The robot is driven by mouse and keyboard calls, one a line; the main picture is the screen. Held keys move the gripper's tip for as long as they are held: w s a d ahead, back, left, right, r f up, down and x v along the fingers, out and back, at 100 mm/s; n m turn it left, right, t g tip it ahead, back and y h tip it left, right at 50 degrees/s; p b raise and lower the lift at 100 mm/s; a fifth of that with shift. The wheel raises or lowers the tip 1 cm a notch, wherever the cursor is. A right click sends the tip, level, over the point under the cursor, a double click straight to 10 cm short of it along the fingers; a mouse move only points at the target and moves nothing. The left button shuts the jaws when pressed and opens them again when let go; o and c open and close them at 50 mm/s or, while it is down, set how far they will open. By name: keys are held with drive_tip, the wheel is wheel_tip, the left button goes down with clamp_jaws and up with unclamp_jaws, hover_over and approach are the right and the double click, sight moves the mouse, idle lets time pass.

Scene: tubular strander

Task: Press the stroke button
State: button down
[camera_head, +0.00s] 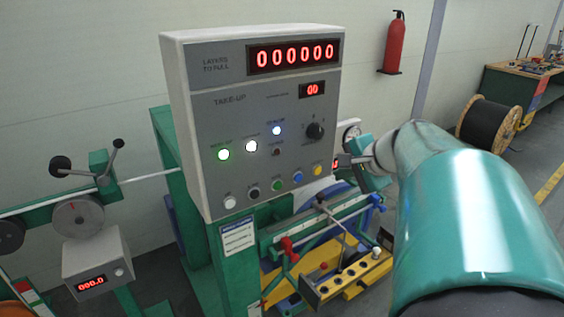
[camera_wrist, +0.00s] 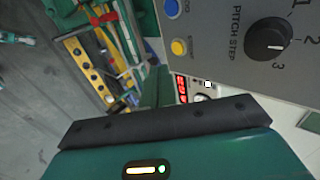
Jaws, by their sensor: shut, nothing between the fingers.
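The grey take-up panel (camera_head: 240,120) stands at centre in the head view, with a bottom row of white, dark, green, blue and yellow buttons. The yellow button (camera_head: 317,170) is at the row's right end. It also shows in the wrist view (camera_wrist: 179,47), beside the blue button (camera_wrist: 172,8) and the pitch-step knob (camera_wrist: 268,40). Small print by the yellow button is too blurred to read surely. My gripper (camera_wrist: 165,120) is shut and empty, its dark front bar crossing the lower wrist view. In the head view my arm ends right of the panel, apart from the yellow button.
The green machine frame with a yellow base (camera_head: 350,285) lies below and behind the panel. A small grey box with a red display (camera_head: 97,270) is at left. A fire extinguisher (camera_head: 394,45) hangs on the wall. A black cable reel (camera_head: 488,122) stands at right.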

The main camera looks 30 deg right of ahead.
drive_tip(key=v, duration=0.6)
drive_tip(key=shift+r, duration=0.15)
drive_tip(key=shift+s, duration=0.2)
idle(2.7)
drive_tip(key=w+a+f+n+g, duration=0.1)
drive_tip(key=a+f+n, duration=0.2)
drive_tip(key=a+n, duration=0.5)
drive_tip(key=w+a+f+n+g, duration=0.15)
drive_tip(key=a+f+n, duration=0.25)
drive_tip(key=a, duration=0.7)
drive_tip(key=s+a+f+n+g, duration=0.1)
drive_tip(key=s+a+f+n, duration=0.4)
drive_tip(key=s+a, duration=0.2)
drive_tip(key=shift+s+a+n, duration=0.25)
drive_tip(key=shift+a+n, duration=0.05)
drive_tip(key=shift+a, duration=0.6)
drive_tip(key=shift+d+f, duration=0.1)
drive_tip(key=shift+d, duration=0.05)
